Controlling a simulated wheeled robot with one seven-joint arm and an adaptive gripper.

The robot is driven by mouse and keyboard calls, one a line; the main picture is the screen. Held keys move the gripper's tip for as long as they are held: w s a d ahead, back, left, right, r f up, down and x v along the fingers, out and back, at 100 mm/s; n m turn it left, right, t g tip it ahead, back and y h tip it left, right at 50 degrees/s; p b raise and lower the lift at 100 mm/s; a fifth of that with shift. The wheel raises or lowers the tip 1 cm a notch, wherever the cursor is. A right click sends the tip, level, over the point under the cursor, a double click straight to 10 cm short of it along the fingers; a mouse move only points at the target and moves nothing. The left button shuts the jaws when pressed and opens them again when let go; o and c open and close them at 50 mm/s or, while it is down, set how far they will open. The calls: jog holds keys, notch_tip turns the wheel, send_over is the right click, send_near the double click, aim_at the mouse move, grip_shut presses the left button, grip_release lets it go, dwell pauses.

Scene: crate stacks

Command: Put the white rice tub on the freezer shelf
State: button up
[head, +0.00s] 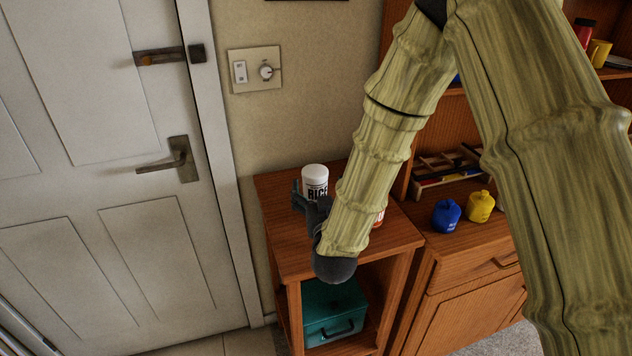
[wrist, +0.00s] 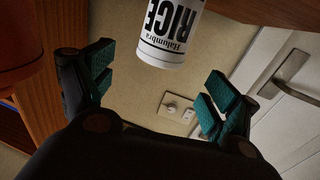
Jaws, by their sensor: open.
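The white rice tub (head: 315,178) stands upright on top of the small wooden cabinet. Its black RICE lettering shows, and my gripper hides its lower part in the head view. In the wrist view the tub (wrist: 170,35) appears upside down, ahead of the gap between my fingers. My gripper (head: 308,197) is open and empty, close in front of the tub. Its two teal-padded fingers (wrist: 155,88) stand wide apart in the wrist view, with the tub beyond their tips. I cannot make out a freezer shelf in either view.
The wooden cabinet (head: 281,232) has an open lower bay with a teal box (head: 333,312). An orange-marked item (head: 379,217) is mostly hidden behind my arm. A blue pot (head: 446,215) and a yellow pot (head: 480,206) stand to the right. A white door (head: 100,200) is at left.

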aim_at(316, 178)
jog(key=shift+w+a, duration=0.2)
jog(key=shift+w, duration=1)
jog(key=shift+w+r+p, duration=0.1)
jog(key=shift+w+p, duration=0.4)
jog(key=shift+w, duration=0.05)
jog(key=shift+w+a+f+p, duration=0.1)
jog(key=shift+w+p, duration=0.2)
jog(key=shift+w, duration=0.7)
jog(key=shift+w+a+f+p, duration=0.1)
jog(key=shift+w+p, duration=0.2)
jog(key=shift+w, duration=0.7)
jog(key=c, duration=1.3)
jog(key=shift+r, duration=0.1)
